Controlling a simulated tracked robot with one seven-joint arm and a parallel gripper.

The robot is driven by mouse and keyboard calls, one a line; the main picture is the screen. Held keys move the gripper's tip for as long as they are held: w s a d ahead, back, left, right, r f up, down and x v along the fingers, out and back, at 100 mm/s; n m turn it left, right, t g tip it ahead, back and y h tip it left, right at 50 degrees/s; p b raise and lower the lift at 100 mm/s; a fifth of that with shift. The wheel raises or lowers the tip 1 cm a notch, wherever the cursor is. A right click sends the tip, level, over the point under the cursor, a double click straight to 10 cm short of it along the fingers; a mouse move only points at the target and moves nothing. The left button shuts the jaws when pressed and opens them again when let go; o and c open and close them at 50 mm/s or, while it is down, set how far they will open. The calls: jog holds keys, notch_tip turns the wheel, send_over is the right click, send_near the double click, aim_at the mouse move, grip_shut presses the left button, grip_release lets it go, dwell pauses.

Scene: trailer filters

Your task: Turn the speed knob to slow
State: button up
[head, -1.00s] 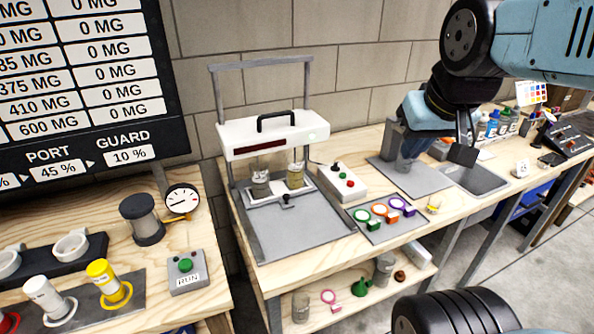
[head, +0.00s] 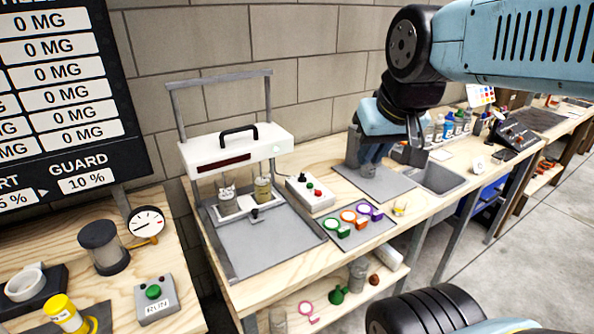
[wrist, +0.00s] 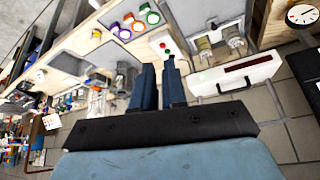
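A white control box (head: 310,194) with a black knob (head: 302,178), a green button and a red button stands on the wooden bench, right of the white lidded machine (head: 235,150). I cannot read a speed or slow marking on it. The box also shows in the wrist view (wrist: 164,44), beyond my fingertips. The machine has a small round part at the right of its front; what it is is too small to tell. My gripper (wrist: 160,64) is open with a narrow gap, empty, and apart from the box. In the head view my gripper (head: 372,158) is right of the box.
Green, orange and purple rings (head: 348,216) lie on a grey mat in front of the box. Two jars (head: 262,190) stand under the machine. A grey upright block (head: 354,147) is near my gripper. A RUN button box (head: 155,298) sits on the left bench.

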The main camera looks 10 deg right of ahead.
jog(key=o, duration=0.9)
jog(key=w+m+g+y, duration=0.1)
jog(key=w+m, duration=0.5)
jog(key=w, duration=0.5)
jog(key=shift+a+r+g, duration=0.15)
jog(key=shift+a+g, duration=0.05)
jog(key=shift+g, duration=0.1)
jog(key=m+g+y, duration=0.2)
jog(key=m+y, duration=0.1)
jog(key=m, duration=1.3)
send_over(303, 174)
jog(key=s+d, duration=0.2)
jog(key=d, duration=0.3)
notch_tip(303, 174, down, 18)
jog(key=x, duration=1.3)
jog(key=shift+s+a, duration=0.1)
jog(key=shift+s, duration=0.1)
jog(key=shift+c, duration=0.3)
jog(key=c, duration=1)
